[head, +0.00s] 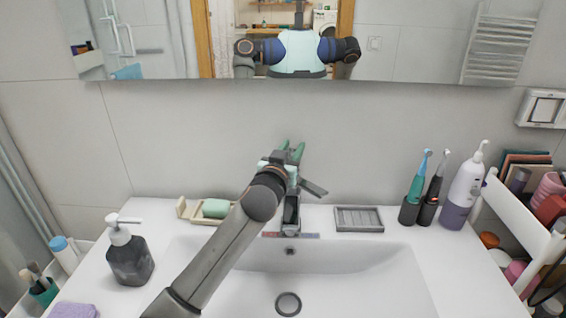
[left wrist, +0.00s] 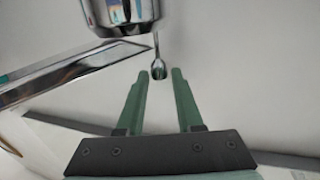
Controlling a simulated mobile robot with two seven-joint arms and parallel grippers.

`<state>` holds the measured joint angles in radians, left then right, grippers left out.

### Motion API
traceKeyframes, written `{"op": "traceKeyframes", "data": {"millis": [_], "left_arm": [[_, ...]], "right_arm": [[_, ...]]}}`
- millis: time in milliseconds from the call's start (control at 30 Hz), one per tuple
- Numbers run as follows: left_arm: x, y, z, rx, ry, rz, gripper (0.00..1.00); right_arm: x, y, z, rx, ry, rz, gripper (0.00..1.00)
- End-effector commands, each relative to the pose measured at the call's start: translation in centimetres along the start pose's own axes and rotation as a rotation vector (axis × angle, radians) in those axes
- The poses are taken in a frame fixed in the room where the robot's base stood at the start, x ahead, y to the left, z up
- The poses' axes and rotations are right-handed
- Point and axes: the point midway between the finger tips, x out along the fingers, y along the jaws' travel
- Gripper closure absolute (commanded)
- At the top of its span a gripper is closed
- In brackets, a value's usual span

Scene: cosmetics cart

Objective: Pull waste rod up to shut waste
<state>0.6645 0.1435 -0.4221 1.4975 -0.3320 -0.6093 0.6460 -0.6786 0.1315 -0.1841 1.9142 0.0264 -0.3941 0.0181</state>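The waste rod (left wrist: 157,47) shows in the left wrist view as a thin shiny rod with a rounded end, beside the chrome faucet (left wrist: 119,14). My left gripper (left wrist: 160,74) is open, with its two green fingertips on either side of the rod's end. I see gaps there and cannot tell whether either finger touches it. In the head view my left gripper (head: 292,147) is above and behind the faucet (head: 291,212), and the rod is hidden there. The round sink waste (head: 288,303) lies in the basin; I cannot tell whether it is open. My right gripper is not in view.
A soap dispenser (head: 129,255) and a soap dish (head: 214,210) stand left of the faucet. A grey tray (head: 358,219), electric toothbrushes (head: 417,188) and a purple-white bottle (head: 464,190) are at right. A mirror (head: 410,40) hangs above; the wall below it is bare.

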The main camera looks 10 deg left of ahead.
Motion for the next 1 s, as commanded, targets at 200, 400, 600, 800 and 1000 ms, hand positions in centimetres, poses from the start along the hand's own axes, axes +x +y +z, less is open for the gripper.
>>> {"op": "traceKeyframes", "data": {"millis": [200,400,600,800,1000], "left_arm": [[-3.1,-0.1,0.2,-0.001,0.000,0.000,0.65],[-6.5,0.0,0.1,-0.001,0.001,0.001,0.65],[-9.5,-0.1,0.0,0.000,0.001,0.000,0.65],[-11.2,0.0,0.0,0.000,0.001,0.000,0.65],[-11.6,0.0,-0.1,0.001,0.002,0.000,0.65]], "right_arm": [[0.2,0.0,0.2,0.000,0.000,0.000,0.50],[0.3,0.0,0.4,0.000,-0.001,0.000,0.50],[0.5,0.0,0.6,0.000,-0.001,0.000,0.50],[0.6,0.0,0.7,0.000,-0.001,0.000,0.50],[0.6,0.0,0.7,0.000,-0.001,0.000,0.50]]}}
